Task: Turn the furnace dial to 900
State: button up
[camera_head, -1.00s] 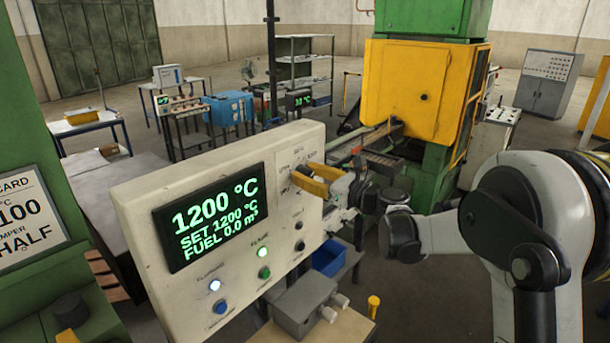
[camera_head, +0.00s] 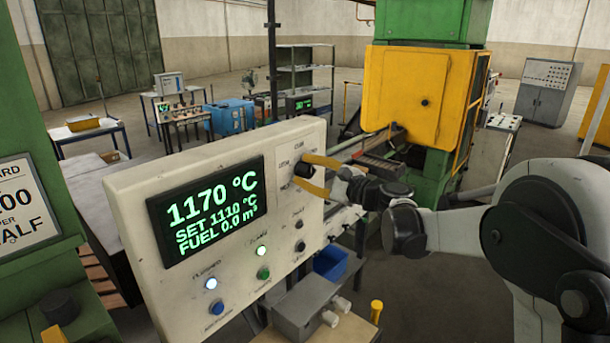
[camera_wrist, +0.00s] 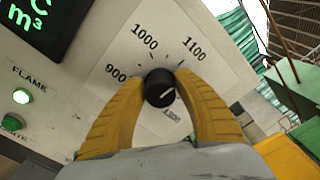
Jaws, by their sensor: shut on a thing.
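The furnace dial (camera_wrist: 159,88) is a black round knob on a white scale plate (camera_wrist: 140,42) marked 900, 1000, 1100 and a partly hidden further number. In the head view my gripper (camera_head: 312,173) is at the right part of the panel, on the dial (camera_head: 303,170). The display (camera_head: 207,210) reads 1170 °C, SET 1110 °C, FUEL 0.0 m³.
Lit buttons and small knobs sit below the display, including the green flame lamp (camera_wrist: 21,96). A grey box (camera_head: 302,305) stands below the panel. A blue bin (camera_head: 330,262) is under my arm. A yellow and green machine (camera_head: 405,95) stands behind.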

jog(key=n+b, duration=0.1)
jog(key=n, duration=0.2)
jog(key=shift+f+n, duration=0.1)
jog(key=shift+n, duration=0.3)
jog(key=n+b, duration=0.1)
jog(key=n, duration=0.6)
jog(key=shift+f+b, duration=0.1)
jog(key=shift+b, duration=0.2)
jog(key=n, duration=0.4)
jog(key=shift+n+b, duration=0.3)
jog(key=shift+b, duration=0.05)
jog(key=n, duration=0.4)
jog(key=shift+f+n, duration=0.1)
jog(key=shift+n, duration=0.2)
jog(key=n+b, duration=0.1)
jog(key=n, duration=0.4)
jog(key=shift+w+d, duration=0.1)
jog(key=shift+w, duration=0.05)
